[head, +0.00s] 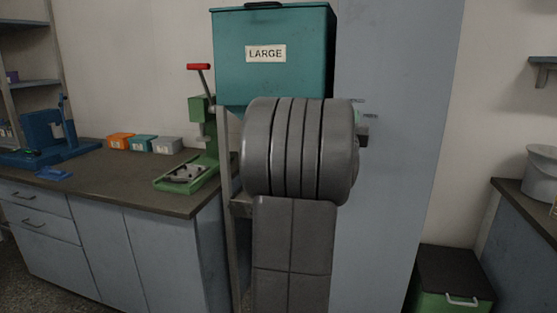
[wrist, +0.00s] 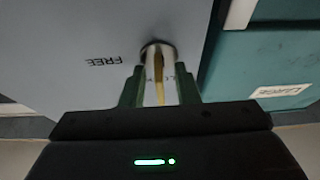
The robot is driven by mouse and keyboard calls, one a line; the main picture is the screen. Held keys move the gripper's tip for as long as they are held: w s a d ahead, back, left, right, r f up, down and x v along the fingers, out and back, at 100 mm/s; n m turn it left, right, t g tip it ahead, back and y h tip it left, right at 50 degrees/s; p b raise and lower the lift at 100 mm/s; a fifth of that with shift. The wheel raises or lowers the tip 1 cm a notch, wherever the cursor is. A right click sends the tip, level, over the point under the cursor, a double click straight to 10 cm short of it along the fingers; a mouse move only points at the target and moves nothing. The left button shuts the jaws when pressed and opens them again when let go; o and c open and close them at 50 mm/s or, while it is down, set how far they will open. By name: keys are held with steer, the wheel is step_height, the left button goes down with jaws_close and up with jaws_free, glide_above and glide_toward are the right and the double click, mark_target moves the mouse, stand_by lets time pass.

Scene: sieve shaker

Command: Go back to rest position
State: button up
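In the wrist view, the two green fingers of my gripper (wrist: 159,88) are apart, pointing at a grey upright panel (wrist: 75,45). A round silvery metal piece with a yellow strip (wrist: 158,48) shows between and just beyond the fingertips. I cannot tell whether the fingers touch it. The word FREE (wrist: 103,62) is on the panel to its left, upside down in this view. In the head view my grey arm hides most of my gripper, in front of the tall grey-blue panel (head: 400,150).
A teal bin marked LARGE (head: 270,75) is above and behind my arm; it also shows in the wrist view (wrist: 265,70). A green press with a red handle (head: 203,135) stands on the left counter (head: 120,185). A green box (head: 450,285) is on the floor at right.

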steer(key=b+v, duration=0.1)
steer(key=v, duration=1.3)
steer(key=p+x, duration=0.1)
steer(key=x, duration=1.3)
steer(key=shift+w, duration=0.1)
steer(key=shift+r+m+h+p, duration=0.3)
steer(key=shift+m+h+p, duration=0.1)
steer(key=shift+m+p, duration=0.65)
steer(key=m+h+p, duration=0.1)
steer(key=m, duration=0.1)
steer(key=m+g+h+p, duration=0.1)
steer(key=p, duration=0.1)
steer(key=shift+m+g, duration=0.3)
steer(key=shift+m, duration=0.05)
steer(key=m+g+h+p, duration=0.1)
steer(key=m+p, duration=0.2)
steer(key=shift+f+p, duration=0.1)
steer(key=shift+p, duration=0.25)
steer(key=shift+f+m+h+p, duration=0.1)
steer(key=shift+m+h+p, duration=0.45)
steer(key=shift+m, duration=0.55)
steer(key=shift+f+g, duration=0.15)
steer(key=shift+g, duration=0.25)
